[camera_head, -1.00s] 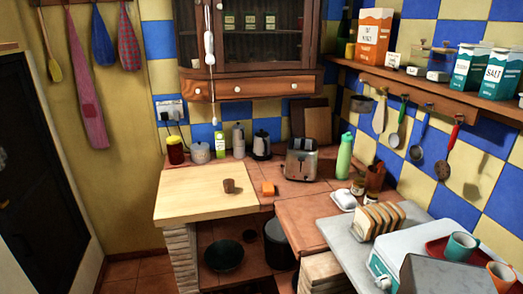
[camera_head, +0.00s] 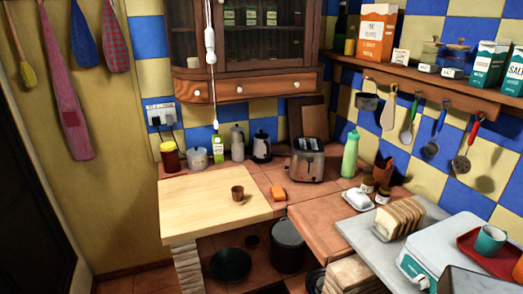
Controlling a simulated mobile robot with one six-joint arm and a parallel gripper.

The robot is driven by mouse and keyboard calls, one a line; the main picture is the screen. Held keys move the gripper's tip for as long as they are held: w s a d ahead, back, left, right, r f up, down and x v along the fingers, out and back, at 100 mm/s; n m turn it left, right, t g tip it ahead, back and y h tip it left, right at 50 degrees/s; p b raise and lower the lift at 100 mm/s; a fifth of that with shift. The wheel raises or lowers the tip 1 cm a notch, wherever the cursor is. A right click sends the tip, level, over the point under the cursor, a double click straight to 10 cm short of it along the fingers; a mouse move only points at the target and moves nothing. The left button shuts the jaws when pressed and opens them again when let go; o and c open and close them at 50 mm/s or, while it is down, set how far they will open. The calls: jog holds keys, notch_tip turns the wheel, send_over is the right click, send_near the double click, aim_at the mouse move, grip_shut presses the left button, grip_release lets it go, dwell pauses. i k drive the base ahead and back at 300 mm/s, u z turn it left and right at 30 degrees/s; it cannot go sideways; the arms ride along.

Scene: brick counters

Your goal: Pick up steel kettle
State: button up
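A small kettle (camera_head: 261,147), steel with dark parts, stands upright at the back of the tiled counter, against the tiled wall. It is between a grey metal moka-style pot (camera_head: 237,143) on its left and the toaster on its right. Its fine details are too small to tell. My gripper is not in view.
A brown cup (camera_head: 238,193) is on the wooden board (camera_head: 200,205). An orange block (camera_head: 278,193) lies in front. A cabinet (camera_head: 240,60) hangs above.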

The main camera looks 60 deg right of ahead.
aim_at(262, 148)
jog(key=z, duration=0.4)
jog(key=i, duration=1.05)
jog(key=u, duration=0.1)
